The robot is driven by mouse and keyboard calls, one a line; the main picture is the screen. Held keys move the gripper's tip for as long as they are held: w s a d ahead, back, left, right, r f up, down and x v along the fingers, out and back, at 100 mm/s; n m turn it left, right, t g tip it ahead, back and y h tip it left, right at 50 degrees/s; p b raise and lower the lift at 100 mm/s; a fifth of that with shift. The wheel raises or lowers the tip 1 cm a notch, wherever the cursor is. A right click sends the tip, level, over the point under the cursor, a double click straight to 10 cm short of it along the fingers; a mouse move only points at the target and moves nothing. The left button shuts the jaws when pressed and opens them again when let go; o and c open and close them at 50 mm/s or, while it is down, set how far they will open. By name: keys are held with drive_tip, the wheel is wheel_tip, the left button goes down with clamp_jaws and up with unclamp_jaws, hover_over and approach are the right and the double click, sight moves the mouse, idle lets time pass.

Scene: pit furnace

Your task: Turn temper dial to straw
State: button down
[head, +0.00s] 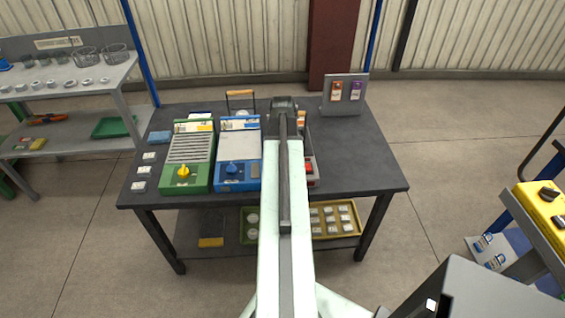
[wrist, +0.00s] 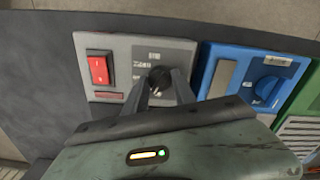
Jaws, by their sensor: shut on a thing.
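In the wrist view a black round dial (wrist: 159,77) sits on the front of a grey unit (wrist: 125,50), beside a red rocker switch (wrist: 99,69). My gripper (wrist: 160,86) has one finger on each side of this dial and is shut on it. Small marks are printed next to the dial, but they are too small to read, so its setting cannot be told. In the head view my arm covers most of the grey unit (head: 313,168), and the dial and the fingertips are hidden.
A blue unit (head: 239,150) with a blue knob stands close beside the grey one, then a green unit (head: 200,150) with a yellow knob. A sign stand (head: 344,95) holds an orange and a purple card at the back. The dark table's (head: 370,165) right side is clear.

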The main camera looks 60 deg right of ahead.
drive_tip(key=shift+m, duration=1.2)
drive_tip(key=shift+a, duration=0.1)
drive_tip(key=c, duration=1)
unclamp_jaws()
drive_tip(key=shift+c, duration=0.2)
drive_tip(key=shift+r, duration=0.1)
wheel_tip(320, 180, up, 8)
drive_tip(key=p, duration=0.8)
drive_tip(key=shift+f, duration=0.2)
